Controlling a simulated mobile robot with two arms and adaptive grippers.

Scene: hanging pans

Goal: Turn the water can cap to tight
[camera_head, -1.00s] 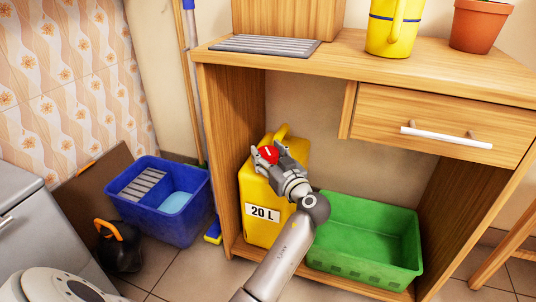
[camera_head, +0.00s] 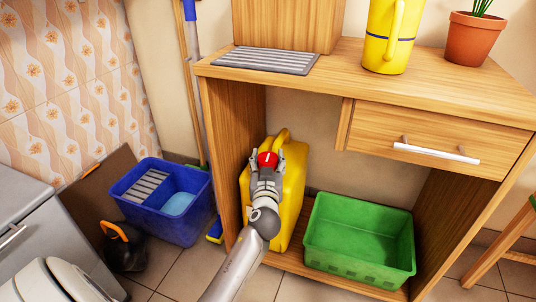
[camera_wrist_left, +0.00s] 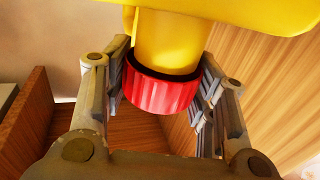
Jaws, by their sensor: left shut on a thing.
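The yellow water can (camera_head: 293,195) stands upright on the low shelf of the wooden desk, at its left side. Its red cap (camera_head: 267,159) sits on the neck at the top. My left gripper (camera_head: 267,166) reaches up to the cap from the front, with a finger on each side of it. In the left wrist view the ribbed red cap (camera_wrist_left: 162,92) is between the two fingers, below the yellow neck (camera_wrist_left: 168,42). The gripper is shut on the cap. My arm hides the can's front label. My right gripper is not in view.
A green crate (camera_head: 360,270) stands right of the can on the shelf. A blue bucket (camera_head: 150,225) stands on the floor at left. The desk's left panel (camera_head: 237,130) is close beside the can. A yellow pitcher (camera_head: 385,50) and plant pot (camera_head: 474,38) stand on top.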

